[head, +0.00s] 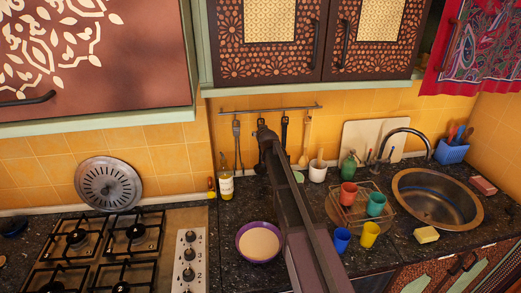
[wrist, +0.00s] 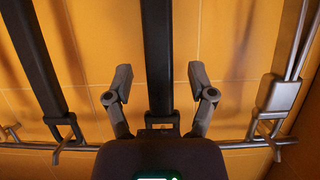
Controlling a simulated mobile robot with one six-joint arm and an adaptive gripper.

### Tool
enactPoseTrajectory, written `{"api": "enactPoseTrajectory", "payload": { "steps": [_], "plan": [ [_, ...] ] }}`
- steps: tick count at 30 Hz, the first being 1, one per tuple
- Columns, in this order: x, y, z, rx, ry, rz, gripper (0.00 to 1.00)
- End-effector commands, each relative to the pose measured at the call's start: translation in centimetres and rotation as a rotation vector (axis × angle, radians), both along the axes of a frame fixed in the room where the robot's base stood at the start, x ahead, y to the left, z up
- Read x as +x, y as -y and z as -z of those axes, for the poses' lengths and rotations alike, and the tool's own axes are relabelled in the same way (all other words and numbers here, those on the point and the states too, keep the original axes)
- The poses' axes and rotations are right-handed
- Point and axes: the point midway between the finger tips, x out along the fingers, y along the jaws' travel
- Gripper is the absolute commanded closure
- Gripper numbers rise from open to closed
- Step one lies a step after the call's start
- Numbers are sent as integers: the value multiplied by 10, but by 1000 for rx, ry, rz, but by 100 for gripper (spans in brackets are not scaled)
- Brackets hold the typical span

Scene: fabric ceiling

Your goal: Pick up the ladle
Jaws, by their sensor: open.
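Several long utensils hang from a wall rail (head: 265,109). My gripper (head: 266,134) is up at the rail, in front of the hanging utensils. In the wrist view my gripper (wrist: 160,78) is open, with one finger on each side of a dark flat handle (wrist: 158,50). The fingers are apart from that handle. The handle's far end is out of view, so I cannot tell whether it is the ladle. In the head view my arm hides part of the row. A dark utensil (head: 284,128) shows just right of my gripper.
The upper cabinet (head: 270,45) overhangs the rail.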

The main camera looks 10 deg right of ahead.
Motion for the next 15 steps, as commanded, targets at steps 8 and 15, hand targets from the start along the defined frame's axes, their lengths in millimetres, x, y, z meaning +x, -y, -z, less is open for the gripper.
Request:
{"api": "enactPoseTrajectory", "payload": {
  "steps": [8, 15],
  "plan": [
    [0, 0, 0, 0, 0, 0, 97],
    [0, -1, 0, 0, 0, -1, 100]
  ]
}}
